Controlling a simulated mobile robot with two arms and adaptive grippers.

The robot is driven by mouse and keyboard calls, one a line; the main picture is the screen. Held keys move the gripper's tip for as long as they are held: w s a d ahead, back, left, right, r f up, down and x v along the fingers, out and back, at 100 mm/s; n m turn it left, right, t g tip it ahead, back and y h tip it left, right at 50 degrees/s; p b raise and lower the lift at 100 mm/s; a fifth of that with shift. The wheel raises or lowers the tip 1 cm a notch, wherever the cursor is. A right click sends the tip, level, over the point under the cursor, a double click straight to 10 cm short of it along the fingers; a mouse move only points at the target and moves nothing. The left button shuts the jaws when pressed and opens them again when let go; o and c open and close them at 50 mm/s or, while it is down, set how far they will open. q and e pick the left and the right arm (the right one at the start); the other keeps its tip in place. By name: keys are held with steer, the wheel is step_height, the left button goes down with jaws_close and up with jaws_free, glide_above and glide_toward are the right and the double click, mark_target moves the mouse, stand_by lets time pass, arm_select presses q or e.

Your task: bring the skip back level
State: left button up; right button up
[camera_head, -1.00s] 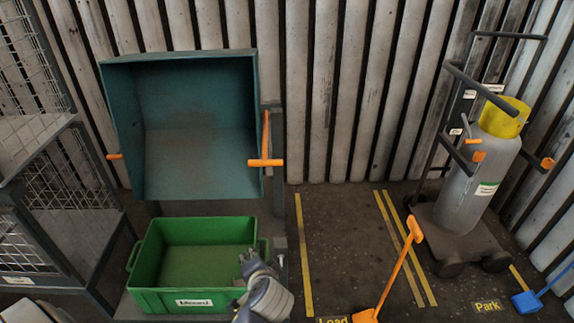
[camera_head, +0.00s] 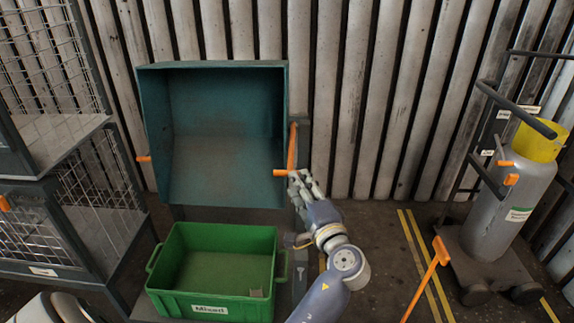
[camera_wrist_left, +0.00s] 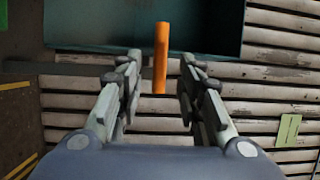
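The teal skip (camera_head: 225,135) is tipped forward above the green bin, its open mouth facing me. An orange lever (camera_head: 293,148) stands at its right side, with an orange handle (camera_head: 282,173) at the lower end. My left gripper (camera_head: 297,180) is just at the right end of this handle. In the left wrist view, the gripper (camera_wrist_left: 160,68) is open, and an orange bar (camera_wrist_left: 161,55) lies between the fingers, with gaps on both sides. The skip's dark edge (camera_wrist_left: 90,45) is beyond it. My right gripper is not in view.
The green "Mixed" bin (camera_head: 212,300) stands below the skip, with a small block inside. A mesh cage (camera_head: 95,215) is close on the left. A grey gas cylinder (camera_head: 495,205) on a trolley and an orange-handled tool (camera_head: 425,280) are at right.

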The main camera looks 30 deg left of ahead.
arm_select(q)
steer(key=x, duration=1)
steer(key=shift+a, duration=0.1)
jaws_close()
